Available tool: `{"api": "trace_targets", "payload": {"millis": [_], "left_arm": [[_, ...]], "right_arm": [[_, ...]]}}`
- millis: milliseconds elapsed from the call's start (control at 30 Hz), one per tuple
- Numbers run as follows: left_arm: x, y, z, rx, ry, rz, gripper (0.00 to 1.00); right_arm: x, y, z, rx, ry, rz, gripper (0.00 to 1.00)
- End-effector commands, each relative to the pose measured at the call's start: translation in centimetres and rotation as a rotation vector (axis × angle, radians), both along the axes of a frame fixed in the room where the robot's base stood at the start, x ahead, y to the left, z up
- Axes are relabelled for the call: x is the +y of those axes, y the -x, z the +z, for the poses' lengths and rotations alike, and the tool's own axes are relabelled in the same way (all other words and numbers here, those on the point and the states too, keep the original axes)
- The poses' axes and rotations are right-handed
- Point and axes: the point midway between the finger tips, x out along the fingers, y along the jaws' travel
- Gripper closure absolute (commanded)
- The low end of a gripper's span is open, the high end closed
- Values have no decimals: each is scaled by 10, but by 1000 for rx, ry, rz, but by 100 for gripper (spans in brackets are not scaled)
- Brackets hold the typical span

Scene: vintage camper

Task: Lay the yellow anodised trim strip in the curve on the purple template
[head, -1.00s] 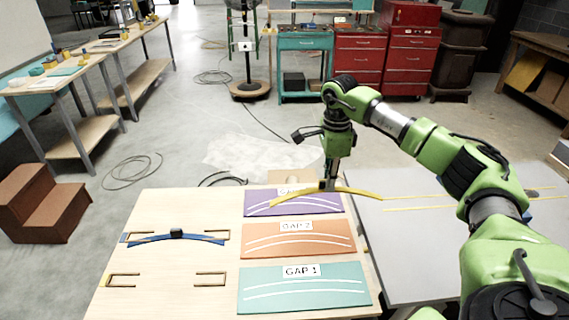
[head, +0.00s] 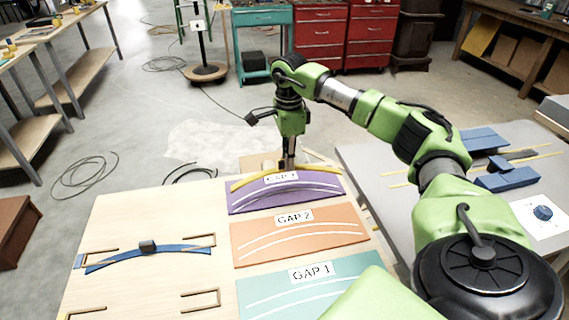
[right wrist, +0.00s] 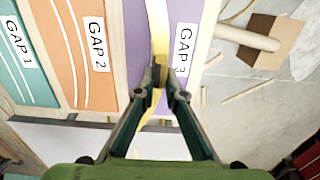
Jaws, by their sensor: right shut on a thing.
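The purple template (head: 240,202), labelled GAP 3, lies at the far end of the board with two white curved lines. The yellow trim strip (head: 244,183) is bowed and runs along the template's far side, partly over the label. My right gripper (head: 288,166) is shut on the strip near its middle. In the right wrist view the strip (right wrist: 158,38) passes between the fingertips (right wrist: 160,74), over the purple template (right wrist: 138,30) beside its label. I cannot tell whether the strip touches the template. My left gripper is not in view.
The orange GAP 2 template (head: 245,256) and teal GAP 1 template (head: 262,312) lie nearer on the wooden board (head: 130,215). A blue curved strip (head: 190,250) with a dark knob sits left. A grey table (head: 375,160) with blue blocks (head: 508,180) stands right.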

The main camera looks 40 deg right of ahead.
Motion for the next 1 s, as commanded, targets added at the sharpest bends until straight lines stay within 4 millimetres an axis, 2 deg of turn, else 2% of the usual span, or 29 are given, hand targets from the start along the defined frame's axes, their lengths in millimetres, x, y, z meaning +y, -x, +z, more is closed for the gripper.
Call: {"api": "trace_targets", "payload": {"millis": [533, 1000], "left_arm": [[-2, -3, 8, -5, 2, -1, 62], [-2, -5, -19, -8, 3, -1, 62]], "right_arm": [[0, 0, 2, -1, 2, 0, 100], [0, 0, -44, 0, 1, 0, 100]]}}
